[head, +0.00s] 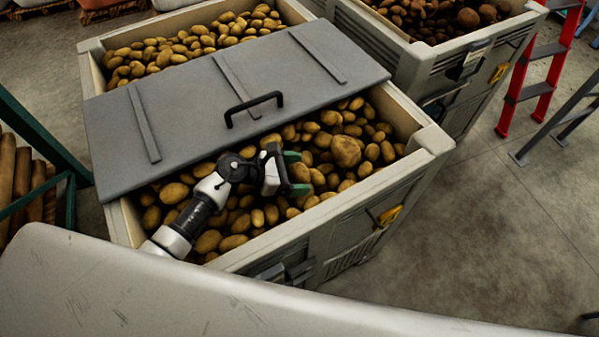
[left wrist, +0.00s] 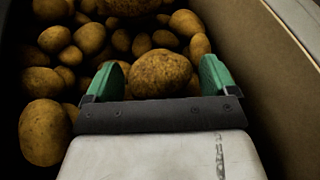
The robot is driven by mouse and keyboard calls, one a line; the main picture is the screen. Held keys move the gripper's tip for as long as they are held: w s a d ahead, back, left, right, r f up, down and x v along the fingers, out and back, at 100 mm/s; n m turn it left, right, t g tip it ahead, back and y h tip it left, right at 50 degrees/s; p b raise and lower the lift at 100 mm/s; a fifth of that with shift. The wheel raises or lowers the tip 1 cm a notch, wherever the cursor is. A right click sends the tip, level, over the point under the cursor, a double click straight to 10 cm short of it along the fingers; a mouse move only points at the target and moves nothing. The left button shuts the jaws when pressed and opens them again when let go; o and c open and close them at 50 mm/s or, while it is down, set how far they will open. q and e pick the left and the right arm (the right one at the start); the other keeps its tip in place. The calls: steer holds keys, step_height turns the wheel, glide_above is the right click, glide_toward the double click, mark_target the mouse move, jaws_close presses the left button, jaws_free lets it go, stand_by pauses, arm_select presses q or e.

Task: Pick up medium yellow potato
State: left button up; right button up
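My left gripper (head: 297,173) reaches low over the potatoes in the near crate (head: 428,143), by its front side. In the left wrist view, its green fingers (left wrist: 160,80) are spread apart. A medium yellow-brown potato (left wrist: 160,72) lies between and just beyond the fingertips, with narrow gaps at its sides. Its lower part is hidden behind the gripper's dark front bar. Many similar potatoes surround it, including a bigger one (head: 345,151) in the head view. A large potato (left wrist: 44,132) lies left of the gripper in the wrist view. My right gripper is not in view.
A grey lid (head: 200,95) with a black handle (head: 253,108) covers the crate's middle. The crate wall (left wrist: 262,85) stands close right of the gripper in the wrist view. Another potato crate (head: 400,62) and a red ladder (head: 540,90) stand behind right.

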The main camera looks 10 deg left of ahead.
arm_select(q)
steer(key=c, duration=0.7)
steer(key=shift+c, duration=0.2)
